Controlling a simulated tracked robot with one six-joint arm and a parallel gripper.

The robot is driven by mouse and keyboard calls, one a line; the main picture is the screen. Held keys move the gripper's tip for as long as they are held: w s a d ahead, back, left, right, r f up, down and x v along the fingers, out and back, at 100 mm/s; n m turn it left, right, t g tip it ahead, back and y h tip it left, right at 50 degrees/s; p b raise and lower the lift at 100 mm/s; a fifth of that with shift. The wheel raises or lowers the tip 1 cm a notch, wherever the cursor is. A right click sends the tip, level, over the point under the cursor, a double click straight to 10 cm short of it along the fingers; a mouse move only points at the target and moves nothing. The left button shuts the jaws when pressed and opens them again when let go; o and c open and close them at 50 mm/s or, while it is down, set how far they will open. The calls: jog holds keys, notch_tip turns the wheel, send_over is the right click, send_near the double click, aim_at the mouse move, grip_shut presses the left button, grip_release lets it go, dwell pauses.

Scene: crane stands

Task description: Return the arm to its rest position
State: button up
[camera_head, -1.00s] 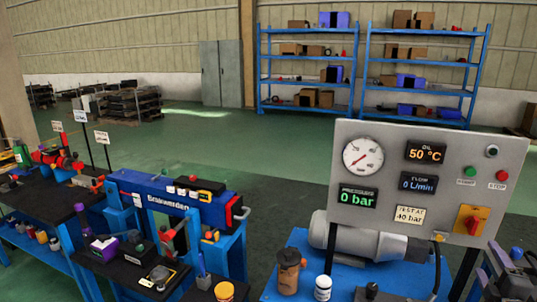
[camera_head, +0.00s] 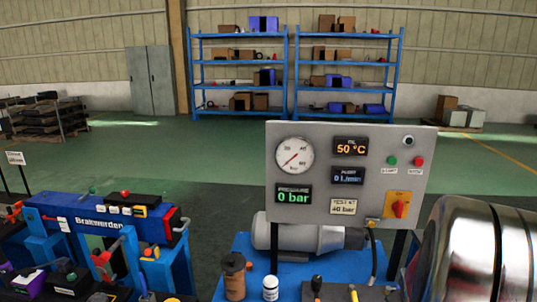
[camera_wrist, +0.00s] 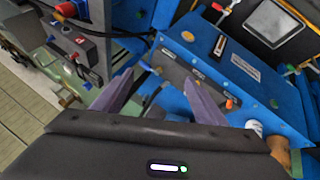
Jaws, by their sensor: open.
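My gripper (camera_wrist: 160,92) shows in the wrist view. Its two purple-grey fingers are spread wide apart with nothing between them. They point over blue equipment with a grey control strip (camera_wrist: 196,75), which carries an orange knob. I cannot tell whether the fingertips touch anything, but they look clear of it. The gripper does not show in the head view.
In the head view, a gauge panel (camera_head: 374,165) reading 0 bar stands over a grey motor (camera_head: 310,236). A brown canister (camera_head: 234,275) and white jar (camera_head: 270,288) stand in front. A blue machine (camera_head: 100,213) is left; green floor (camera_head: 230,150) is open behind.

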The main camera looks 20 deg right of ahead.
jog(key=a+r+y, duration=0.2)
jog(key=a+r, duration=0.3)
jog(key=a, duration=0.9)
jog(key=s+a+r+n+t+y, duration=0.1)
jog(key=a+r, duration=0.4)
jog(key=a, duration=0.9)
jog(key=a+r+n+y, duration=0.1)
jog(key=a+r+y, duration=0.2)
jog(key=a, duration=1.1)
notch_tip(320, 180, up, 2)
jog(key=shift+s+a+r+t, duration=0.1)
jog(key=shift+s+a+t, duration=0.2)
jog(key=shift+a, duration=0.1)
